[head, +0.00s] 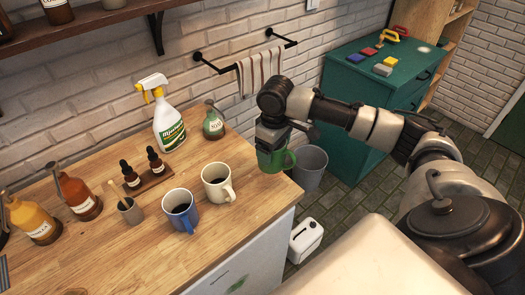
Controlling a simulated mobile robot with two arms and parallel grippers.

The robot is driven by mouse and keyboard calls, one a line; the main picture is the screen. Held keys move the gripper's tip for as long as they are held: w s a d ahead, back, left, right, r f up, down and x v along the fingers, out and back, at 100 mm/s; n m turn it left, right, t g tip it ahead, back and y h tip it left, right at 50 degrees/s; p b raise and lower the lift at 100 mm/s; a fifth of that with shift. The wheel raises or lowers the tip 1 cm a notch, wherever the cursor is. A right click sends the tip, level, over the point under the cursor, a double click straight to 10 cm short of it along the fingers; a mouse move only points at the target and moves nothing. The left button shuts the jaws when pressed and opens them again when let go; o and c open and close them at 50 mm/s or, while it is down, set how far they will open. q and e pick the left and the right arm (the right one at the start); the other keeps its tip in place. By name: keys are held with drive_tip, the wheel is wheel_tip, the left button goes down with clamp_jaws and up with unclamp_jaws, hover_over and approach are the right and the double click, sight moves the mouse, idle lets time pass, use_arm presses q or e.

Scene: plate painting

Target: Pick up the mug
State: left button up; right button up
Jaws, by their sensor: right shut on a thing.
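A green mug (279,160) is at the right end of the wooden counter. My right gripper (271,143) is shut on the green mug from above and covers its top. The mug's handle points right. I cannot tell whether the mug's base touches the counter. A blue mug (180,214) and a cream mug (217,186) stand upright on the counter to the left, apart from my gripper. My left gripper does not show.
The wooden counter (130,255) also holds a spray bottle (169,125), a green soap bottle (212,125), dropper bottles (155,160) and amber bottles (78,195). A grey bucket (311,168) and white canister (306,240) stand on the floor beyond the counter's right edge.

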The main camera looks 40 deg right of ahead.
drive_tip(key=s+d+r+b, duration=0.1)
drive_tip(key=s+d+r, duration=0.2)
drive_tip(key=s+r, duration=0.1)
drive_tip(key=shift+s+d, duration=0.2)
drive_tip(key=shift+s, duration=0.5)
idle(2.6)
drive_tip(key=s+a+f+m, duration=0.1)
drive_tip(key=s+a+f, duration=0.1)
drive_tip(key=a, duration=0.8)
drive_tip(key=s+a+f+m+b, duration=0.1)
drive_tip(key=s+a+f+m, duration=0.1)
drive_tip(key=a, duration=0.7)
drive_tip(key=shift+s+a+f+m+b, duration=0.25)
drive_tip(key=shift+s+a+m+b, duration=0.1)
drive_tip(key=shift+s, duration=0.1)
